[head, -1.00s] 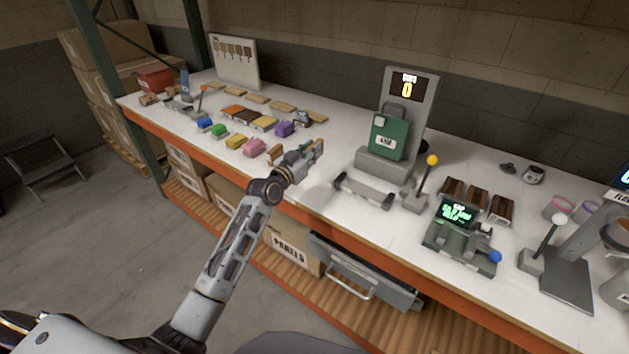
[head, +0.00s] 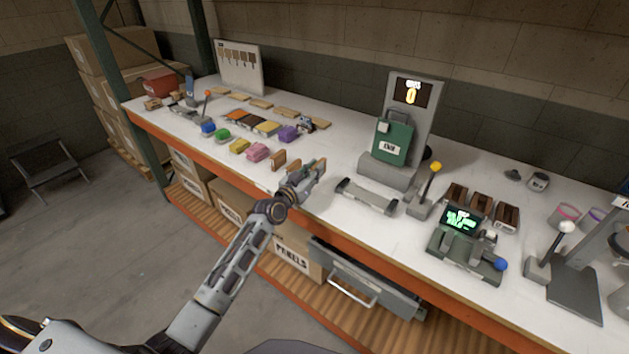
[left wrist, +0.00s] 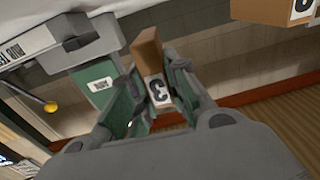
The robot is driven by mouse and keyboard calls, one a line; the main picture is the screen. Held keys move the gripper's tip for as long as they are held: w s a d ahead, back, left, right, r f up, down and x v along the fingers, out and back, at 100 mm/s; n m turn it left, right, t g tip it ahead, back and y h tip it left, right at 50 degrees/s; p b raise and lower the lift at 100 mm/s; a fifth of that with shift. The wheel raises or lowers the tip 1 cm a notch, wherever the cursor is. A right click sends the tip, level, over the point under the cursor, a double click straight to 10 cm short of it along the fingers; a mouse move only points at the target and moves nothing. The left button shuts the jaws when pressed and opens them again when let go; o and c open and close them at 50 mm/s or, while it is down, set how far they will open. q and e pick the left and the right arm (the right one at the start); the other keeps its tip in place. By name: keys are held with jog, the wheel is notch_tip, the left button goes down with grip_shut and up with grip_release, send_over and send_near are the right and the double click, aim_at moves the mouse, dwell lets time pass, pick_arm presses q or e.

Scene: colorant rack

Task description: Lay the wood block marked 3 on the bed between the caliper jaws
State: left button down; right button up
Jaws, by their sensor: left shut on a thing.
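My left gripper (head: 308,180) is shut on a brown wood block (head: 320,167). In the left wrist view the block (left wrist: 150,60) shows a white label with a 3, upside down, between the fingers (left wrist: 150,92). The gripper is near the bench's front edge, left of the low grey cradle. The caliper (head: 466,250) appears to be the dark green unit with a lit screen and a blue knob, well to the right. Its bed and jaws are too small to make out clearly. My right gripper is not in view.
Another brown block (head: 279,161) stands left of my gripper. A green case (head: 393,141) stands on a grey stand behind. The grey cradle (head: 367,196) and a yellow-knobbed lever (head: 428,186) lie between my gripper and the caliper. Three dark wood pieces (head: 481,203) sit behind the caliper.

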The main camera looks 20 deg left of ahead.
pick_arm(q)
notch_tip(320, 180, down, 3)
jog(key=shift+f, duration=0.45)
jog(key=shift+f+b, duration=0.15)
jog(key=shift+b, duration=0.15)
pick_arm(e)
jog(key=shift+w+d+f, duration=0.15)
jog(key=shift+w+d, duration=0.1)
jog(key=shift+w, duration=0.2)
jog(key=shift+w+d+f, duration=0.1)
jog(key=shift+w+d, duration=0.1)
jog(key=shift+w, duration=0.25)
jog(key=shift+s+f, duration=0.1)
pick_arm(q)
jog(key=c, duration=1.5)
grip_release()
jog(key=shift+o, duration=0.6)
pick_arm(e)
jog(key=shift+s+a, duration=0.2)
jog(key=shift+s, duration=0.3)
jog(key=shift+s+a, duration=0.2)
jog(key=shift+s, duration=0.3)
